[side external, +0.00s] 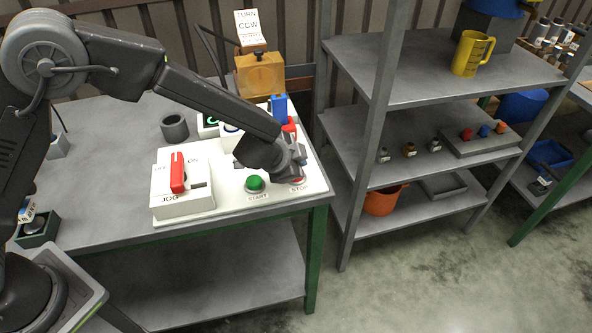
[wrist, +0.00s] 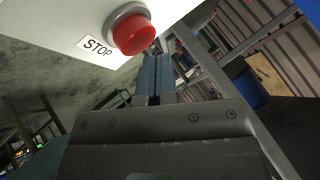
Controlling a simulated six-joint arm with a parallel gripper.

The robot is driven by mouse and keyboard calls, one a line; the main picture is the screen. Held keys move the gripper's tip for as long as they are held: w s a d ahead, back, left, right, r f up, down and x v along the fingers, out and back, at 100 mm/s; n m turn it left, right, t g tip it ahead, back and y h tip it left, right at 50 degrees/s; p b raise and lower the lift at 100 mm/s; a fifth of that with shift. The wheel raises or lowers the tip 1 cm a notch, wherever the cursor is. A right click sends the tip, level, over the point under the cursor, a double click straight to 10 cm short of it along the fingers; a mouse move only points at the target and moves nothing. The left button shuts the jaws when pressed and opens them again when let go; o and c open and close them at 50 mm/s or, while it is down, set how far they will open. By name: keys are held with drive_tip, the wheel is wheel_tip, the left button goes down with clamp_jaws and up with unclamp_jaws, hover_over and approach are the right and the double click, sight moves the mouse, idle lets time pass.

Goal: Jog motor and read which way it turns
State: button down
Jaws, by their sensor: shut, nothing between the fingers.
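The JOG switch box (side external: 182,203) stands at the front left of the white panel, with OFF and ON marked on top. Its red lever (side external: 177,172) sits on the OFF side. A green START button (side external: 255,183) is to its right. The red STOP button (wrist: 133,33) shows large in the wrist view; my gripper mostly covers it in the side view. My gripper (wrist: 158,75) is shut and empty, close beside STOP; contact cannot be told. A sign reading TURN CCW (side external: 249,28) stands above an orange housing (side external: 260,75). I cannot tell which part is the motor.
A dark grey ring (side external: 174,127) lies on the table behind the switch box. A blue block (side external: 279,107) stands behind my wrist. Shelves (side external: 430,165) with a yellow jug (side external: 472,53) are at the right. The table's left part is mostly clear.

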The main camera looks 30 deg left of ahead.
drive_tip(key=shift+r, duration=0.25)
drive_tip(key=shift+r, duration=2.5)
drive_tip(key=s+a+r+n+g+y, duration=0.1)
drive_tip(key=s+a+r+n+y, duration=0.2)
drive_tip(key=s+a+r+n, duration=0.75)
drive_tip(key=s+a+r+g, duration=0.1)
drive_tip(key=s+a+r, duration=0.1)
drive_tip(key=s, duration=0.8)
drive_tip(key=s+a+r+g+h, duration=0.1)
drive_tip(key=s+a+r, duration=0.2)
drive_tip(key=s, duration=0.7)
drive_tip(key=shift+s+a+h, duration=0.3)
drive_tip(key=shift+s+a, duration=0.1)
drive_tip(key=shift+a, duration=0.4)
